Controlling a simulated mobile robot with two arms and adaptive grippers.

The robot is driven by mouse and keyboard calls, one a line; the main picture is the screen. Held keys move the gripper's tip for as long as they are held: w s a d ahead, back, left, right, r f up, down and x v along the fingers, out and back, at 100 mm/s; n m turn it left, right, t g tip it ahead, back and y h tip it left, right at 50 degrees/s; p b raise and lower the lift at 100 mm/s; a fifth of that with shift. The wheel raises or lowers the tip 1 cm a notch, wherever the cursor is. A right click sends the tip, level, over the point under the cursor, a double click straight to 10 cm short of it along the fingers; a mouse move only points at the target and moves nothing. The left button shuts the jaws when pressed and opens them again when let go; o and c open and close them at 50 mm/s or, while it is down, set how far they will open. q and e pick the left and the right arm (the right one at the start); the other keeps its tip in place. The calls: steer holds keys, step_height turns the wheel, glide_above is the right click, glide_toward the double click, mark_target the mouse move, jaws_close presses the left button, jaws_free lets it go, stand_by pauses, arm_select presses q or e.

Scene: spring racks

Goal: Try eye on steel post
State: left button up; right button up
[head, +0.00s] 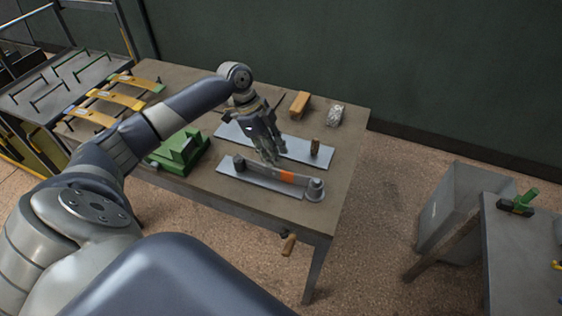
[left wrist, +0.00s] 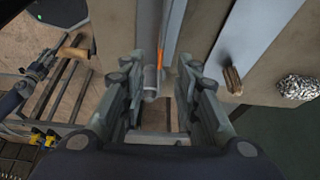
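A front steel plate (head: 255,179) lies on the table with a dark short post (head: 239,161) at its left end. A grey strip with an orange band (head: 287,176) lies along it and reaches the grey steel post (head: 314,189) at the right end. The post also shows in the left wrist view (left wrist: 151,82); whether the strip's eye is around it I cannot tell. My left gripper (head: 272,160) points down at the strip's left part. Its fingers (left wrist: 160,95) are apart, with the strip and post between them in the picture. A dark arm-like shape, apparently my right gripper (left wrist: 43,66), shows small.
A rear plate (head: 295,147) bears a brown post (head: 315,147). A wooden block (head: 300,104) and a foil-like lump (head: 336,114) lie behind. A green fixture (head: 180,149) stands left. A wooden handle (head: 288,244) sticks out at the front edge. A grey bin (head: 465,205) stands right.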

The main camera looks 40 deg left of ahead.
arm_select(q)
steer(key=shift+v, duration=1.5)
